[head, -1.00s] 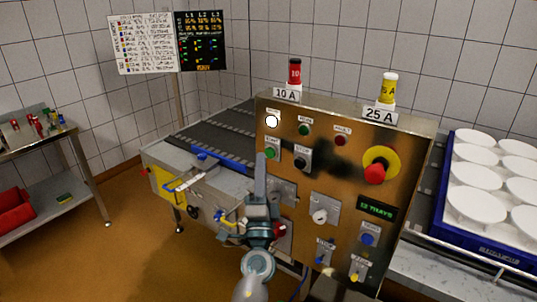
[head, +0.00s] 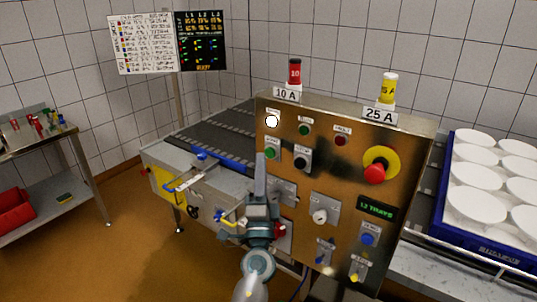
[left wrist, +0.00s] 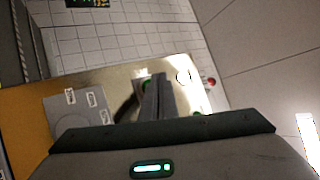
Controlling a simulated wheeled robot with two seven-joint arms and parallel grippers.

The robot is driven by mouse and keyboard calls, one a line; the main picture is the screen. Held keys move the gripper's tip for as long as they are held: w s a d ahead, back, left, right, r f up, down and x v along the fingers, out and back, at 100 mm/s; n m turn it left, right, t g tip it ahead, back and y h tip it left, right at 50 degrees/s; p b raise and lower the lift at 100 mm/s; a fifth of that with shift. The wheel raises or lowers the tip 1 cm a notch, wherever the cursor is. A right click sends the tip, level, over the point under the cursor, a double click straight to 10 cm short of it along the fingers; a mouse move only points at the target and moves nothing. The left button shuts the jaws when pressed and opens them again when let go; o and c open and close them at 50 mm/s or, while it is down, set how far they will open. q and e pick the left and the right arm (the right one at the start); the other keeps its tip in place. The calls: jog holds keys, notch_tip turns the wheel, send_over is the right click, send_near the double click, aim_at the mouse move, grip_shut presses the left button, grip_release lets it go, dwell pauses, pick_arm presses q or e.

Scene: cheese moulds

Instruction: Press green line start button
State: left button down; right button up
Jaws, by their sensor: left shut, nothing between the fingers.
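The green start button (head: 271,153) sits on a small plate at the left of the brass-coloured control panel (head: 340,160) in the head view. My left gripper (head: 261,157) is shut and empty, pointing up. Its fingertips appear just left of the green button and partly overlap its plate; I cannot tell whether they touch it. In the left wrist view the shut fingers (left wrist: 158,78) stand before the panel (left wrist: 110,80). A bit of green shows beside the fingertips, mostly hidden. My right gripper is not in view.
A red emergency knob (head: 375,173) on yellow is further right. A lit white lamp (head: 271,121) and a small green lamp (head: 304,130) are above. A conveyor (head: 205,138) runs behind left.

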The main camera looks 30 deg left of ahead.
pick_arm(q)
jog(key=shift+w+b, duration=0.5)
jog(key=shift+w, duration=0.4)
dwell(1.1)
jog(key=shift+s, duration=0.95)
jog(key=shift+s+a, duration=0.2)
jog(key=shift+s, duration=2.3)
